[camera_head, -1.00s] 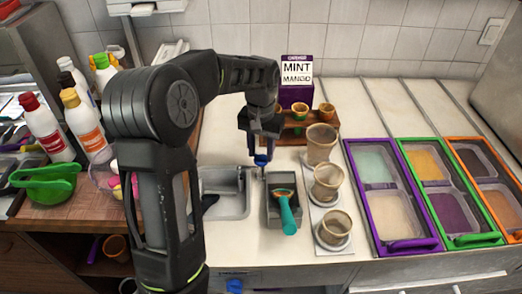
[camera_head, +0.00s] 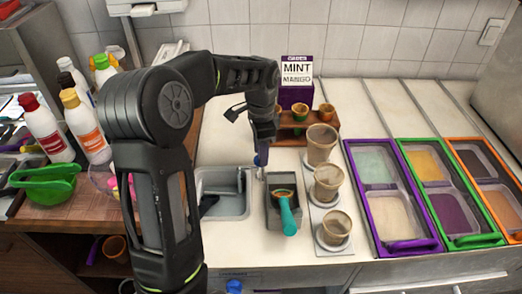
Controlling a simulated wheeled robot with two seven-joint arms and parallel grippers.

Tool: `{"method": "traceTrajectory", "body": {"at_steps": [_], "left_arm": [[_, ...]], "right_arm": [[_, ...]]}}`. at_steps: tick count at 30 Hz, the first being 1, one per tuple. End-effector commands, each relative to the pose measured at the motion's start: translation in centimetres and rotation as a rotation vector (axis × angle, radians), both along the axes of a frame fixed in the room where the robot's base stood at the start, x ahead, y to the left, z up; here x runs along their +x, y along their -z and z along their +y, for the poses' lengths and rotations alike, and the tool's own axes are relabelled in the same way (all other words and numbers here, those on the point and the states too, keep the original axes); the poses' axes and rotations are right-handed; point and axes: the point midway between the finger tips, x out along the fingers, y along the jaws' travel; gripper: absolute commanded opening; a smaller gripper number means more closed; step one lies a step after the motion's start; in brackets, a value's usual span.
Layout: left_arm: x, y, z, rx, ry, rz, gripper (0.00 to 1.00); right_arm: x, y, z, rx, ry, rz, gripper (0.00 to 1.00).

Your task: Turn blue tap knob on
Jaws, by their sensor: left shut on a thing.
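My left gripper (camera_head: 262,150) points down at the back right corner of the grey sink (camera_head: 232,206). It is shut on the blue tap knob (camera_head: 261,161), of which only a small blue part shows below the fingers. The tap's thin metal part (camera_head: 260,174) shows just beneath, next to the sink rim. The fingers hide most of the knob, so I cannot tell its exact angle. My right gripper is not in view.
A grey bin with a teal-handled scoop (camera_head: 287,216) stands right of the sink. Cone cups stand on a white tray (camera_head: 316,215) beside it. A wooden cone holder (camera_head: 291,139) and mint mango box (camera_head: 297,72) are behind. Bottles (camera_head: 45,128) stand at left.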

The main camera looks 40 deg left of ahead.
Motion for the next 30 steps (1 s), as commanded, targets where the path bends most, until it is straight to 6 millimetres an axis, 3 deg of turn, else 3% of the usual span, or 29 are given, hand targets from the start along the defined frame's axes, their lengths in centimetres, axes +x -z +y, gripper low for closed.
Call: {"method": "traceTrajectory", "body": {"at_steps": [10,27,28,30], "left_arm": [[0.07,-0.11,0.04,0.0,0.2,-0.003,0.0],[0.1,-0.12,0.01,0.001,0.245,-0.003,0.0],[0.1,-0.12,0.01,0.001,0.244,-0.003,0.4],[0.09,-0.1,0.0,0.001,0.244,-0.003,0.46]], "right_arm": [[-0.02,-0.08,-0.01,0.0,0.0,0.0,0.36],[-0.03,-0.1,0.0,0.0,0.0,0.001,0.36],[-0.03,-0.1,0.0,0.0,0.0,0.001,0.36],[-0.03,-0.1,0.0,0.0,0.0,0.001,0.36]]}}
